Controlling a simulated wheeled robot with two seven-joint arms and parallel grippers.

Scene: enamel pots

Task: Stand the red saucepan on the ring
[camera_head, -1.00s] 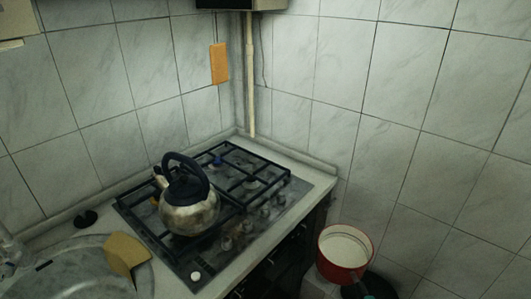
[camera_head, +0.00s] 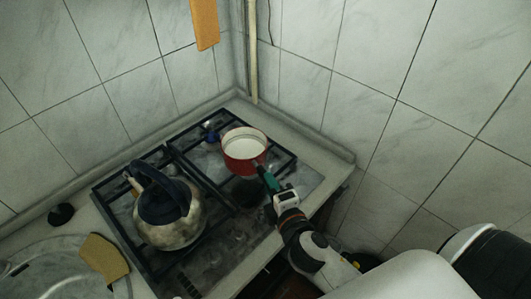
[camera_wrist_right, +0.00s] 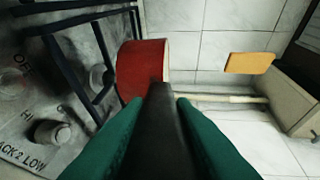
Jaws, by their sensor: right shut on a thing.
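The red saucepan (camera_head: 243,164), white inside, is upright over the rear right part of the gas hob (camera_head: 300,185). I cannot tell whether its base touches the black grate or is just above it. The ring under it is hidden by the pan. My right gripper (camera_head: 268,181) is shut on the saucepan's dark handle. In the right wrist view the green fingers lie on both sides of the black handle (camera_wrist_right: 158,125), with the red pan wall (camera_wrist_right: 142,62) beyond, beside the grate bars (camera_wrist_right: 75,22). My left gripper is not in view.
A steel kettle (camera_head: 170,222) with a dark handle stands on the left part of the hob. A sink (camera_head: 45,272) with a yellow sponge (camera_head: 104,260) is at the left. Tiled walls (camera_head: 330,35) and a pale pipe (camera_head: 252,60) close off the back.

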